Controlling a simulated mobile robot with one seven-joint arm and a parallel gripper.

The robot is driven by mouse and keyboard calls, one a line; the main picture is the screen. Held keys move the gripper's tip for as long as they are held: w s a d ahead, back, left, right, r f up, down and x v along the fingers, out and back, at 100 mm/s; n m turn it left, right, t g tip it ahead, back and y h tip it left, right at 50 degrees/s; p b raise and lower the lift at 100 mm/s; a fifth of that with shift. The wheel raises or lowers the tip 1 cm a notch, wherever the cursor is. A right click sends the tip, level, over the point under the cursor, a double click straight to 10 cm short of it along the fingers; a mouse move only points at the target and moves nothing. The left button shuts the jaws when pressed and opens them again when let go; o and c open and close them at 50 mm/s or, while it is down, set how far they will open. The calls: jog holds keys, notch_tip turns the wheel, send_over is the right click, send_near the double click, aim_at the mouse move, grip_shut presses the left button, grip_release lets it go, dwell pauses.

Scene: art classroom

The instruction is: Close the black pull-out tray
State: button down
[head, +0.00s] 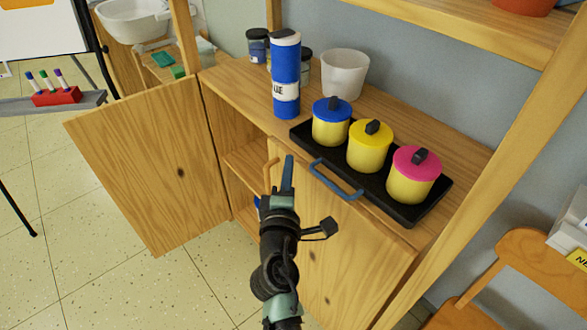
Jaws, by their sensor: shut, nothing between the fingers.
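The black tray (405,213) lies along the top of the wooden cabinet, near its front edge. Its blue bar handle (335,181) sticks out at the front. Three yellow pots stand on the tray, with a blue lid (331,108), a yellow lid (371,131) and a pink lid (417,162). How far the tray is pulled out is hard to tell. My gripper (287,162) is shut and empty, left of the handle and in front of the cabinet. It appears apart from the handle, though depth is unclear.
The left cabinet door (155,165) stands wide open; the right door (330,235) is beside my arm. A wooden post rises at right, near a chair (525,265).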

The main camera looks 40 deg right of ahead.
jog(key=v, duration=0.9)
jog(key=shift+s+a, duration=0.2)
jog(key=shift+a, duration=0.1)
jog(key=shift+f, duration=0.1)
jog(key=w+a+r+m+t+y, duration=0.1)
jog(key=w+a+r+m+t, duration=0.15)
jog(key=r, duration=0.65)
jog(key=w+a+r+m+t+y, duration=0.1)
jog(key=a+r+m+t, duration=0.15)
jog(key=r, duration=0.65)
jog(key=w+a+r+m+t+y, duration=0.1)
jog(key=w+a+r+m+t, duration=0.2)
jog(key=r, duration=0.6)
jog(key=s+a+r+m+t+y, duration=0.1)
jog(key=s+a+r+t+y, duration=0.2)
jog(key=r, duration=0.4)
jog(key=s+a+r+t+y, duration=0.1)
jog(key=s+a+r+y, duration=0.1)
jog(key=s+a+r, duration=0.3)
jog(key=s+a+r+m+t+y, duration=0.1)
jog(key=s+a+r+t+y, duration=0.15)
jog(key=a+r, duration=0.4)
notch_tip(320, 180, up, 22)
jog(key=y+p, duration=0.1)
jog(key=p, duration=1.8)
jog(key=shift+s+d+n+y, duration=0.15)
jog(key=shift+s+n+y, duration=0.05)
jog(key=shift+n+y, duration=0.15)
